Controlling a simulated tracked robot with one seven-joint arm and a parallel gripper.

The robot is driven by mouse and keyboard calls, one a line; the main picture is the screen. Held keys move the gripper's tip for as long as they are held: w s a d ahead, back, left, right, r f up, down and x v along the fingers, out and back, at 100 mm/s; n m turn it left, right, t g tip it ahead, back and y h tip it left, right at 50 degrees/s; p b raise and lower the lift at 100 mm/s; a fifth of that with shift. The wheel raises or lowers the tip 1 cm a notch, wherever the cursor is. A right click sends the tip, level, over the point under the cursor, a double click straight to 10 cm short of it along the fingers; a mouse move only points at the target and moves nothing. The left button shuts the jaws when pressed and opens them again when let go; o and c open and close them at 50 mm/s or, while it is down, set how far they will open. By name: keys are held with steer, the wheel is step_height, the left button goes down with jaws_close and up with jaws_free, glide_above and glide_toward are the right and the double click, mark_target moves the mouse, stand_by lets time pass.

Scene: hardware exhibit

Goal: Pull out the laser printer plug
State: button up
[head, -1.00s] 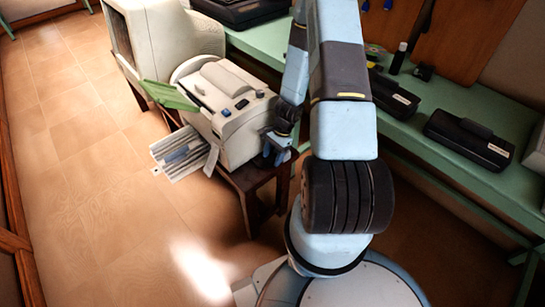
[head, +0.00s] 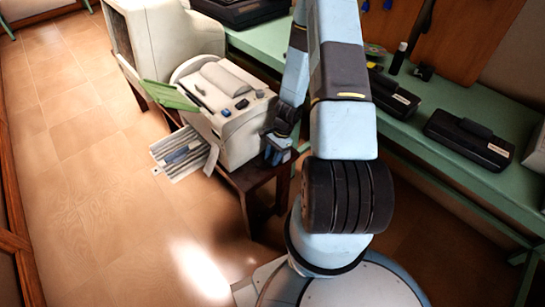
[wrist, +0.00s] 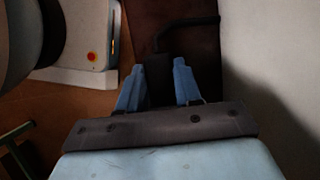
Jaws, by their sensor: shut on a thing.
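The beige laser printer (head: 240,125), with a green tray and a paper tray at its left, stands on a small dark wooden table (head: 254,181). My gripper (head: 276,157) is at the printer's right side, low near the tabletop. In the wrist view, my gripper (wrist: 156,88) is shut on a black plug (wrist: 157,72) that sits between its two blue fingers. A black cord (wrist: 192,22) bends from the plug's top to the right, towards a pale surface. Whether the plug is still seated in a socket cannot be told.
A long green bench (head: 405,135) runs along the right with black devices (head: 470,138) and a dark bottle (head: 399,58) on it. A large beige machine (head: 160,35) stands behind the printer. The tiled floor (head: 90,190) at the left is clear.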

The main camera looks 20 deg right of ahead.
steer(key=shift+a, duration=0.15)
jaws_close()
steer(key=shift+s+a, duration=0.25)
steer(key=shift+a, duration=0.55)
steer(key=shift+s+a, duration=0.25)
steer(key=shift+a, duration=0.55)
steer(key=o, duration=1.1)
jaws_free()
steer(key=shift+d+r, duration=0.1)
steer(key=v, duration=1.3)
steer(key=shift+r, duration=0.25)
